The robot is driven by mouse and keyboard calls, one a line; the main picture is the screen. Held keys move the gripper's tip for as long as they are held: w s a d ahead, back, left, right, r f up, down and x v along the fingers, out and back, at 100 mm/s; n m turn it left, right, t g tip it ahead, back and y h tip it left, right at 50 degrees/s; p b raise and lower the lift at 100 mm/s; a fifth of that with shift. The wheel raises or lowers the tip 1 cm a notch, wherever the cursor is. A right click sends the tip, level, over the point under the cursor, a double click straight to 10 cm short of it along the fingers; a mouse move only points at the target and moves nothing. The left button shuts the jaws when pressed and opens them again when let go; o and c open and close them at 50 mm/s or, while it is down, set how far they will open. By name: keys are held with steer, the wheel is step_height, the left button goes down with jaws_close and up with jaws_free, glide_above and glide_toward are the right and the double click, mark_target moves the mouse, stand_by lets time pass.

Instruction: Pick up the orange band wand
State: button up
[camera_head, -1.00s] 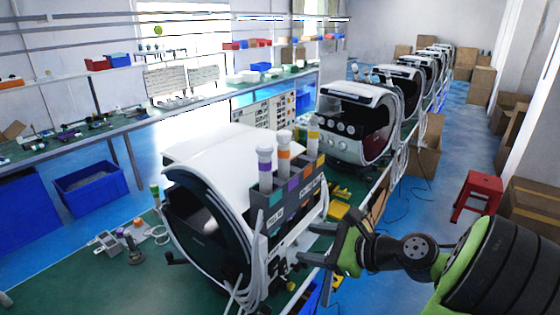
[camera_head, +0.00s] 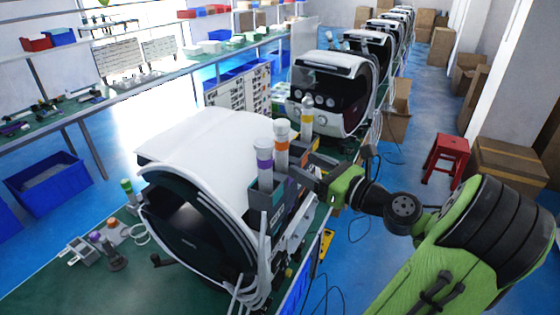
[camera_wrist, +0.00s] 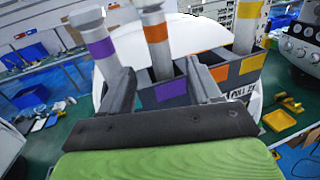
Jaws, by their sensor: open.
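The orange band wand (camera_head: 281,147) stands upright in the dark holder (camera_head: 257,200) on the side of the white machine, between a purple band wand (camera_head: 264,165) and a yellow band wand (camera_head: 307,116). My gripper (camera_head: 300,178) is open beside the holder, to the right of the wands. In the wrist view, the fingers of my gripper (camera_wrist: 163,84) point towards the holder. The orange band wand (camera_wrist: 157,42) appears between and above the fingertips, and I see no contact. The purple wand (camera_wrist: 94,42) is left and the yellow wand (camera_wrist: 247,22) right.
The white machine (camera_head: 205,145) stands on the green bench directly behind the holder. More machines (camera_head: 333,90) line the bench farther back. A red stool (camera_head: 446,158) and cardboard boxes (camera_head: 507,162) stand on the blue floor at right. Small parts (camera_head: 95,245) lie at front left.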

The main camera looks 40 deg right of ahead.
mark_target(282, 156)
steer(key=w, duration=0.7)
steer(key=w+a, duration=0.1)
steer(key=w, duration=0.2)
steer(key=shift+w+r, duration=0.15)
steer(key=shift+w, duration=0.15)
steer(key=shift+s, duration=0.2)
steer(key=shift+c, duration=0.5)
steer(key=shift+r, duration=0.1)
steer(key=shift+c, duration=1.3)
steer(key=c, duration=0.7)
